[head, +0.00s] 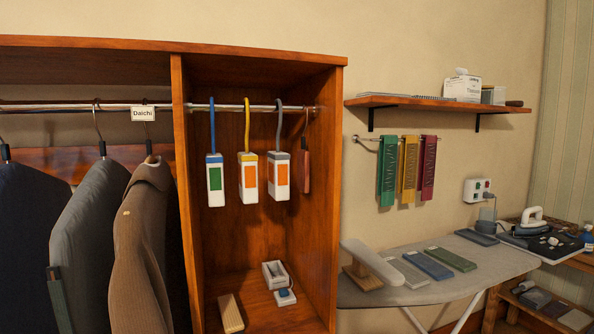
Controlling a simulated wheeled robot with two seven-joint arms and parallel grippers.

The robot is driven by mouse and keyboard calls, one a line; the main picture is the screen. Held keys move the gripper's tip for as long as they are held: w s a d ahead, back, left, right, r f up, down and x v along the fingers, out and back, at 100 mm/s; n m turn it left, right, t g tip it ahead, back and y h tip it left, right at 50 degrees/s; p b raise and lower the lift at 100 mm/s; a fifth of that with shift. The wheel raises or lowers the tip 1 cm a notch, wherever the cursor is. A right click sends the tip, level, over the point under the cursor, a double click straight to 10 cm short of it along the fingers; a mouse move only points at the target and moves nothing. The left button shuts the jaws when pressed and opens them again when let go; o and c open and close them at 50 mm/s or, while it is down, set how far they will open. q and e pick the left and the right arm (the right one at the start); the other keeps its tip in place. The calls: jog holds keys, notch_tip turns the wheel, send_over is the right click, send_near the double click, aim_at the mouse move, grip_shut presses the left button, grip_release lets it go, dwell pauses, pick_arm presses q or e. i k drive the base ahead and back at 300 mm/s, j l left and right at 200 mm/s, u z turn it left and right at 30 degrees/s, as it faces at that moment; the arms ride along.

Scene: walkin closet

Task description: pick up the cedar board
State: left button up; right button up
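Two things look like wooden boards, and no label tells which one is the cedar board. A thin reddish-brown board (304,171) hangs edge-on from a dark hook at the right end of the rod, close to the compartment's right wall. A pale tan, grooved wooden block (230,313) lies on the compartment floor at the front left. Neither of my grippers shows in the head view.
Three white hanging tags (215,182) with coloured panels fill the rod (250,107) left of the reddish board. A small white device (275,274) stands on the compartment floor. Jackets (145,240) hang at left. An ironing board (440,285) with several flat pieces stands at right.

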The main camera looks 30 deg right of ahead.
aim_at(303, 156)
jog(key=l+z, duration=0.55)
jog(key=z, duration=0.15)
jog(key=i+l+z, duration=0.15)
jog(key=z, duration=0.2)
jog(key=l, duration=0.05)
